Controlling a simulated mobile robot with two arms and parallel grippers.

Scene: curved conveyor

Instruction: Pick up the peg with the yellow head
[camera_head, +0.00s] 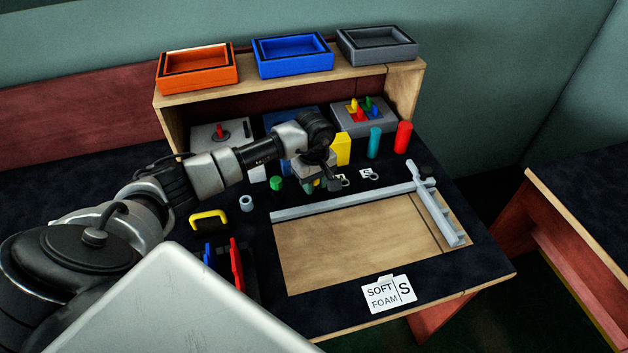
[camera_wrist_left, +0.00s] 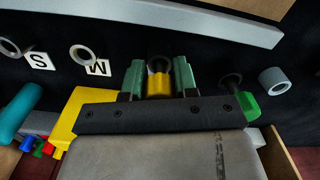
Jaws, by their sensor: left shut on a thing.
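The peg with the yellow head (camera_wrist_left: 158,86) is between the green fingertips of my left gripper (camera_wrist_left: 159,77) in the left wrist view. The fingers are shut on its yellow head, and a dark round part shows just beyond it. In the head view my left gripper (camera_head: 322,184) is low over the dark table, and the peg is mostly hidden by it. I cannot tell whether the peg is clear of the table. A peg with a green head (camera_head: 277,184) stands beside the gripper; it also shows in the left wrist view (camera_wrist_left: 250,104). My right gripper is not in view.
A yellow block (camera_head: 342,148), teal cylinder (camera_head: 374,142) and red cylinder (camera_head: 403,137) stand close behind the gripper. A grey ring (camera_head: 246,203) and yellow handle (camera_head: 209,219) lie left. Grey rails (camera_head: 340,202) border a bare wooden panel (camera_head: 345,245) in front. Three trays sit on the shelf.

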